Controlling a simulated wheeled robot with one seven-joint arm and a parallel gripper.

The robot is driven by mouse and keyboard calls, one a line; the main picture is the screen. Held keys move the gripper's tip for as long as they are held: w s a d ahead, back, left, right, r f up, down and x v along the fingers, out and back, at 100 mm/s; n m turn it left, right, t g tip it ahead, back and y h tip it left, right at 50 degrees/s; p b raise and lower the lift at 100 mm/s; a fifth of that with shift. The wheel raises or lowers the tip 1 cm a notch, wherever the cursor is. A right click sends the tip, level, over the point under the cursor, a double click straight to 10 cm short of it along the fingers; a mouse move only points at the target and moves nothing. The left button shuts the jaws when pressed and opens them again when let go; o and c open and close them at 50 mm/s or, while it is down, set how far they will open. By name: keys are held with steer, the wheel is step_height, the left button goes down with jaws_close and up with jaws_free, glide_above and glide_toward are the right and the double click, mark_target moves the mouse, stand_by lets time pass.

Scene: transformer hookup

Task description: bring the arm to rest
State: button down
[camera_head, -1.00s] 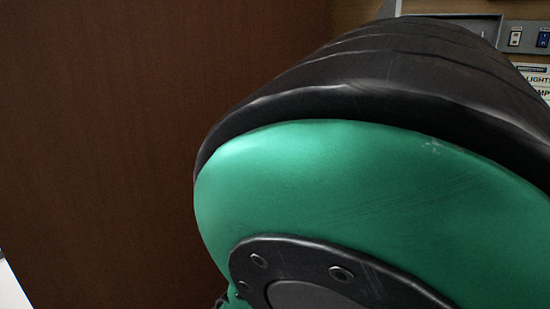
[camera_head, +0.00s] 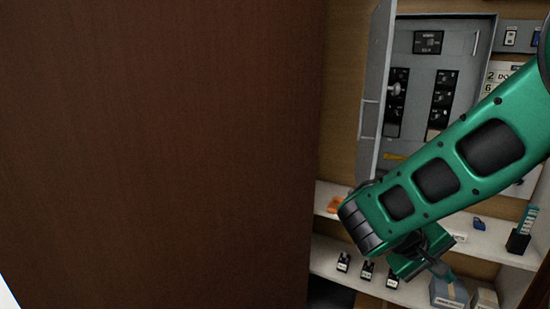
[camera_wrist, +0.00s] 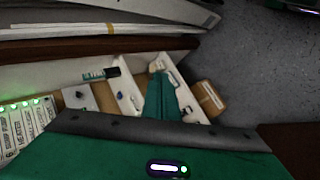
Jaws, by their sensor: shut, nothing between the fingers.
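My arm is green and black and reaches in from the right of the head view, bent down at the wrist. My gripper (camera_head: 443,271) hangs below the wrist, in front of the shelves. It is shut and holds nothing. In the wrist view, its teal fingers (camera_wrist: 160,92) point toward the white shelves. The fingertips are small in the head view, and I cannot tell their exact distance from the boxes below.
An open grey electrical cabinet (camera_head: 462,35) is on the back wall. The upper shelf (camera_head: 490,238) bears an orange item (camera_head: 334,204), a blue padlock (camera_head: 479,224) and a black holder (camera_head: 518,241). Several small black devices and boxes (camera_head: 449,293) stand lower. A brown panel (camera_head: 160,150) fills the left.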

steer(key=s+d+r+m+y, duration=0.1)
steer(key=s+m+y, duration=0.2)
steer(key=s, duration=0.6)
steer(key=s+d+r+m+g+y, duration=0.1)
steer(key=s+m+y, duration=0.3)
steer(key=s, duration=0.5)
steer(key=shift+d+m+y, duration=0.3)
steer(key=shift+y, duration=0.9)
